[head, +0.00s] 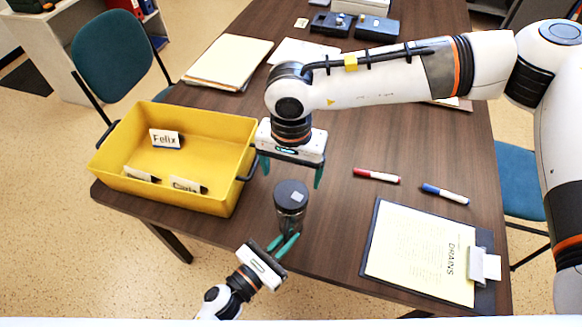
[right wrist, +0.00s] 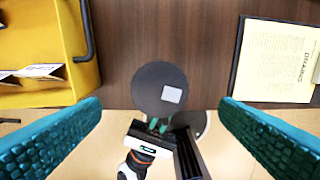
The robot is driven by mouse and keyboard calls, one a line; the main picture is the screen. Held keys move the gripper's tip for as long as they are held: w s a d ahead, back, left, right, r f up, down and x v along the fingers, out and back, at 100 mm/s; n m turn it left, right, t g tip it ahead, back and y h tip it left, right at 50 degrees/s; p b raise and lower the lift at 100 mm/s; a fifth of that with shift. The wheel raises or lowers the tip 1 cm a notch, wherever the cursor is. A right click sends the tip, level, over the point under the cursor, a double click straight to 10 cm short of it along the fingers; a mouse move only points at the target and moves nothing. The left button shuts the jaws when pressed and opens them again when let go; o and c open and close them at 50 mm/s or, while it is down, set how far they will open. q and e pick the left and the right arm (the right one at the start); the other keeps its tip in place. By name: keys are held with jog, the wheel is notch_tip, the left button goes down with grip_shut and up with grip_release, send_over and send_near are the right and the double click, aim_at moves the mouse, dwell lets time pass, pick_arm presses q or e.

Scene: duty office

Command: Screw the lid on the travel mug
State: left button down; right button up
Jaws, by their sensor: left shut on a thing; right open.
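The travel mug (head: 290,217) stands upright near the table's front edge, with a dark, smoky body. Its dark round lid (head: 291,194) sits on top, with a pale square mark; I cannot tell how tightly it is seated. The lid also shows in the right wrist view (right wrist: 150,85). My left gripper (head: 284,243) is shut on the lower part of the mug from the front. My right gripper (head: 291,173) points down, open and empty, above the lid. In the right wrist view its fingers (right wrist: 160,125) stand wide apart on both sides of the lid.
A yellow bin (head: 215,125) with name cards stands close left, its dark handle near my right gripper. Red (head: 377,176) and blue (head: 445,194) markers and a clipboard (head: 370,262) lie right. Papers (head: 228,62) and dark devices (head: 377,28) lie at the back.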

aim_at(291, 194)
jog(key=shift+f, duration=0.1)
jog(key=shift+f, duration=3.95)
jog(key=shift+c, duration=0.6)
jog(key=c, duration=0.9)
jog(key=m, duration=2.2)
jog(key=o, duration=1.2)
